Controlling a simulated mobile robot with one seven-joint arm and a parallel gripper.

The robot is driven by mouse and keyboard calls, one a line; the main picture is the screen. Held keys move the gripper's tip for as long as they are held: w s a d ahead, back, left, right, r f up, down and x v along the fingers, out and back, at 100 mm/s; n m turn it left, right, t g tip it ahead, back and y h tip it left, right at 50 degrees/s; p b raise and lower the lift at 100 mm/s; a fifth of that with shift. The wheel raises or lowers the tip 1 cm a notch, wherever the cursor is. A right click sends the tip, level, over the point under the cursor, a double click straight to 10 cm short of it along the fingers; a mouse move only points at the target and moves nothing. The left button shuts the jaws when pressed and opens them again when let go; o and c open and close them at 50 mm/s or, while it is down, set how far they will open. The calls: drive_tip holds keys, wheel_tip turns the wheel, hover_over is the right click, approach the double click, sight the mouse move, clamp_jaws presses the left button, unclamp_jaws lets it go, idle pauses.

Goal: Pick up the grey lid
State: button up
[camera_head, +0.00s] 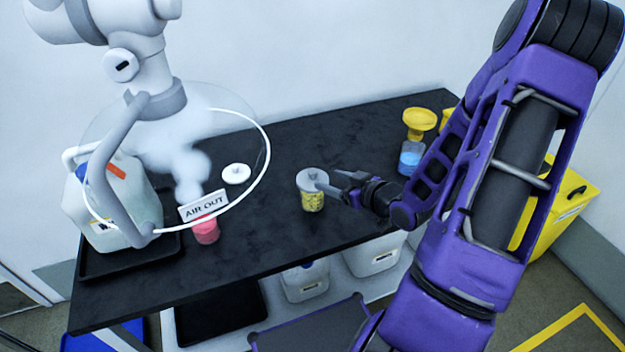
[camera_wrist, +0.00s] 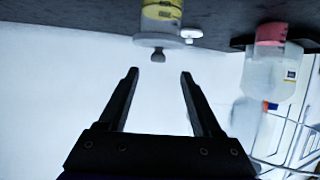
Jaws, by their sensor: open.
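The grey lid (camera_head: 313,179) is a flat disc with a small knob, on top of a jar with yellow contents (camera_head: 313,202) standing on the black table. The wrist view is upside down; there the grey lid (camera_wrist: 160,41) hangs knob-down below the yellow jar (camera_wrist: 160,14). My gripper (camera_head: 334,181) is open and empty, just right of the lid at about its height in the head view. In the wrist view my gripper (camera_wrist: 159,73) has its fingers apart, with the knob just beyond and between the tips. No contact shows.
A white lid (camera_head: 236,173) lies left on the table, near a pink-red jar (camera_head: 206,232) under the clear extraction hood (camera_head: 257,165). A white jug (camera_head: 120,215) stands in a black tray at left. A blue-filled bottle with yellow funnel (camera_head: 420,119) stands at right.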

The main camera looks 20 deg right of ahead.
sight(316, 173)
drive_tip(key=x, duration=0.8)
drive_tip(key=shift+w+d+f, duration=0.1)
drive_tip(key=shift+w+f, duration=0.05)
drive_tip(key=shift+w, duration=0.2)
clamp_jaws()
